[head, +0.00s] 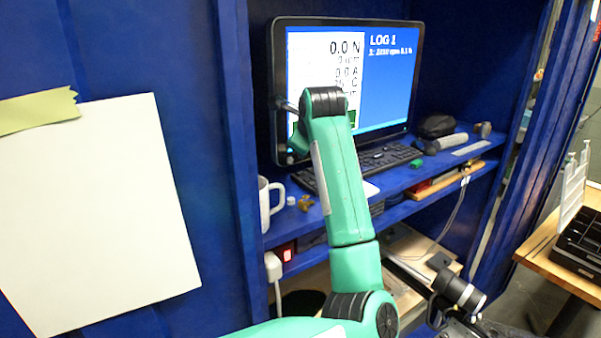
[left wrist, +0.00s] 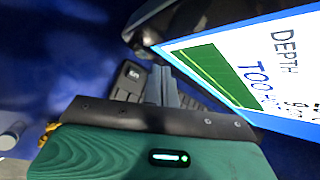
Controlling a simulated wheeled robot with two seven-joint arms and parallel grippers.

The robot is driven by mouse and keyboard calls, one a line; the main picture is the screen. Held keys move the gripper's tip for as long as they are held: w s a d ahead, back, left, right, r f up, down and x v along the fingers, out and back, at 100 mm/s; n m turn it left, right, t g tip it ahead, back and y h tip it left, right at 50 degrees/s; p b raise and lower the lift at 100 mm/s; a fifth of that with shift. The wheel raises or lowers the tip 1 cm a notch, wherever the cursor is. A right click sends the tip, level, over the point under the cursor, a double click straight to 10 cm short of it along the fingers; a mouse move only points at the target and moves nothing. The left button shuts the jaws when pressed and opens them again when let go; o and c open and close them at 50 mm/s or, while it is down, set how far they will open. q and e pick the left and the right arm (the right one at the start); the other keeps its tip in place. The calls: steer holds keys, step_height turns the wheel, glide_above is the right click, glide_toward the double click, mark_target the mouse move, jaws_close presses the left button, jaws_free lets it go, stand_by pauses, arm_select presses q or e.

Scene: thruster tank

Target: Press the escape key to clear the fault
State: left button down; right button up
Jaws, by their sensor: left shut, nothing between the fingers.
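The black keyboard (head: 386,158) lies on the blue shelf in front of the monitor (head: 418,75). My green left arm hides its middle in the head view. In the left wrist view my left gripper (left wrist: 162,78) is shut and empty, with its fingertips over the keyboard (left wrist: 200,98). A dark key (left wrist: 131,76) with a small pale mark shows just left of the fingertips; its mark is too small to read surely. I cannot tell whether the fingertips touch a key. The monitor shows "0.0 N" and "LOG 1"; the wrist view shows "DEPTH" and "TOO" beside a green block.
A white mug (head: 266,205) stands at the shelf's left end, near a small brown item (head: 306,203). A green block (head: 416,163) and a dark pouch (head: 437,126) lie right of the keyboard. Blue cabinet walls (head: 233,90) close in the left side.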

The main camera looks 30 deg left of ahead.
mark_target(300, 173)
arm_select(q)
step_height(300, 173, down, 4)
steer(key=b, duration=0.2)
steer(key=shift+r+b, duration=0.25)
steer(key=shift+b, duration=0.05)
steer(key=shift+f, duration=0.1)
stand_by(1.0)
stand_by(0.6)
steer(key=shift+f+b, duration=0.2)
steer(key=shift+b, duration=0.15)
steer(key=shift+f+b, duration=0.2)
steer(key=shift+b, duration=0.2)
